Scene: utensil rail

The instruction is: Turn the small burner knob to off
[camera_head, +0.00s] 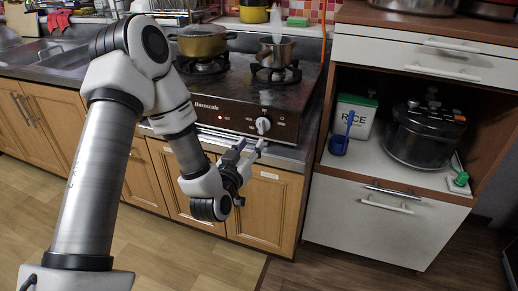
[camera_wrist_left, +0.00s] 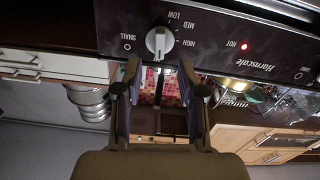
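The small burner knob (camera_head: 263,125) is a white round knob on the stove's dark front panel. It also shows in the left wrist view (camera_wrist_left: 160,42), where the picture is upside down and the labels LOW, MED and HIGH sit around it. I cannot tell clearly which mark it points to. A red light beside HOT (camera_wrist_left: 243,47) is lit. My left gripper (camera_head: 251,145) is open and empty, just in front of and below the knob. In the left wrist view its fingertips (camera_wrist_left: 160,70) stand apart, with the knob just beyond the gap. My right gripper is not in view.
A steel pot (camera_head: 276,52) and a yellow pot (camera_head: 202,42) stand on the burners. Wooden cabinets (camera_head: 268,205) lie below; the floor in front is clear.

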